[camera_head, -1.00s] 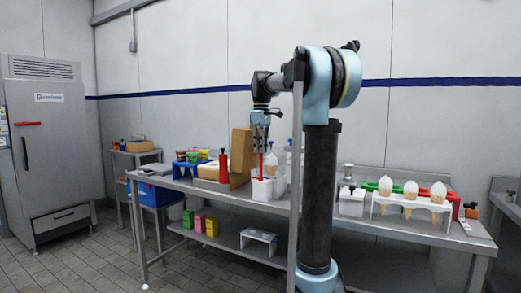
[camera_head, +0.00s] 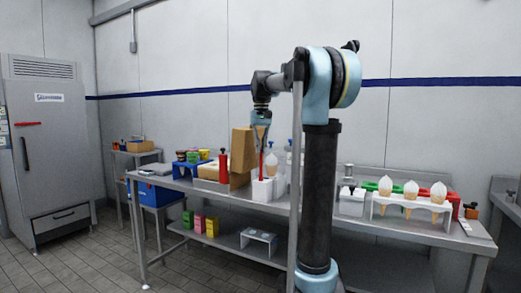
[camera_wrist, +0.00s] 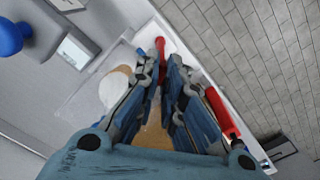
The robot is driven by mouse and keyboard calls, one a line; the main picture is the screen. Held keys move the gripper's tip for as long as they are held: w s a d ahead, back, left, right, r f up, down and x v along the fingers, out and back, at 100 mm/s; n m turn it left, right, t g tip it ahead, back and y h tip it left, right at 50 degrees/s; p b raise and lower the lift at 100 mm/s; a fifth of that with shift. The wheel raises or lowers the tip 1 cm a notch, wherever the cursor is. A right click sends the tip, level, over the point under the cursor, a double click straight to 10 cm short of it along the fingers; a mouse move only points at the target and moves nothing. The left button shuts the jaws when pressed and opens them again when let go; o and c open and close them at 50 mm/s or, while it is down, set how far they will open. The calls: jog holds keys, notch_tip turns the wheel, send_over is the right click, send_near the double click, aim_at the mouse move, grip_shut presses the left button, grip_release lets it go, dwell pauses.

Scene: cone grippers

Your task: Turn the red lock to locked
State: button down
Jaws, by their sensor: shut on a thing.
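My gripper (camera_head: 262,150) is over the middle of the steel bench and points down. Its fingers have come together on a slim red rod (camera_head: 262,166), which stands up out of a white box (camera_head: 262,189). In the wrist view the red rod (camera_wrist: 160,46) shows between and just beyond my fingertips (camera_wrist: 162,62); its lower end is hidden. A red bar (camera_head: 27,124) is on the grey cabinet door at the far left, well away from my gripper. I cannot tell which red part is the lock.
A red bottle (camera_head: 223,165) stands left of the white box, near a cardboard box (camera_head: 241,152). Ice cream cones (camera_head: 411,188) stand in a white rack at the right. In the wrist view a red cylinder (camera_wrist: 222,112) lies close to my right finger. Floor is clear before the bench.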

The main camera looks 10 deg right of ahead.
jog(key=m, duration=0.7)
jog(key=shift+w, duration=0.1)
dwell(0.5)
jog(key=c, duration=1.7)
grip_release()
notch_tip(320, 180, up, 12)
jog(key=shift+f, duration=0.1)
